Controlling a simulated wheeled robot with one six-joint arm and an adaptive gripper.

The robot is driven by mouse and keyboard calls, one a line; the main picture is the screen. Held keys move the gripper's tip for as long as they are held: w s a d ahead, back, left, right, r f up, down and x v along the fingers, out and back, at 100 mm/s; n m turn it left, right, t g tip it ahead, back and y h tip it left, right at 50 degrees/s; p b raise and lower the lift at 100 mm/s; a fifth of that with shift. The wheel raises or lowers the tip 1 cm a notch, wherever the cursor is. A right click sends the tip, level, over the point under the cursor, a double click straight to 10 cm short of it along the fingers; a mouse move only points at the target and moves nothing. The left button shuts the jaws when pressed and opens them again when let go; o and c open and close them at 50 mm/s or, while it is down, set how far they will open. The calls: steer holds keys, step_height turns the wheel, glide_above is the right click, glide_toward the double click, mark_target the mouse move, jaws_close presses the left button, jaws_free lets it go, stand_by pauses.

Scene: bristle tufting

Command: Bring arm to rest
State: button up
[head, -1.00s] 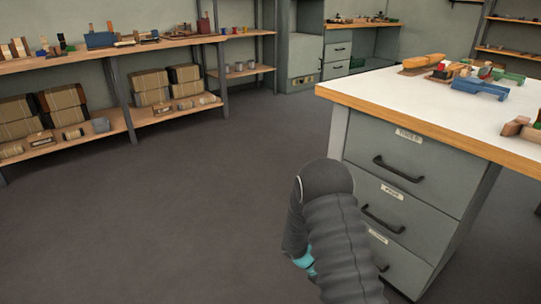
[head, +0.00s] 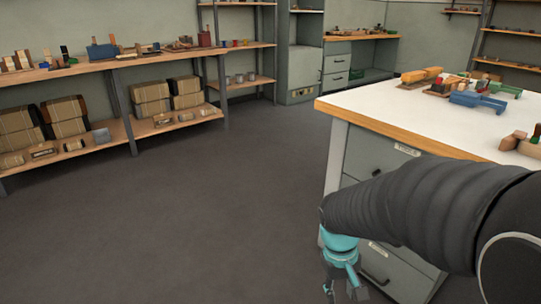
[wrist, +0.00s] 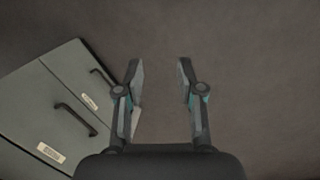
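My gripper shows in the wrist view (wrist: 158,72) with its two fingers apart and nothing between them. Bare dark floor lies beyond the fingertips. In the head view my arm, in a black ribbed sleeve, reaches across the lower right in front of the workbench drawers. The teal wrist part of my gripper (head: 342,285) points down at the lower edge of the picture, and its fingertips are cut off there.
A white-topped workbench (head: 370,99) with a wooden edge stands at right, bearing colored tools and blocks. Its grey drawers (wrist: 55,110) are close left of my gripper in the wrist view. A loaded shelf (head: 130,58) runs along the left wall. The floor (head: 190,210) between is clear.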

steer(key=s+r+m+t+y+p, duration=0.1)
steer(key=s+r+t, duration=0.5)
steer(key=r, duration=0.9)
steer(key=s+m, duration=0.1)
steer(key=s, duration=0.2)
steer(key=shift+y, duration=0.3)
steer(key=shift+r, duration=0.1)
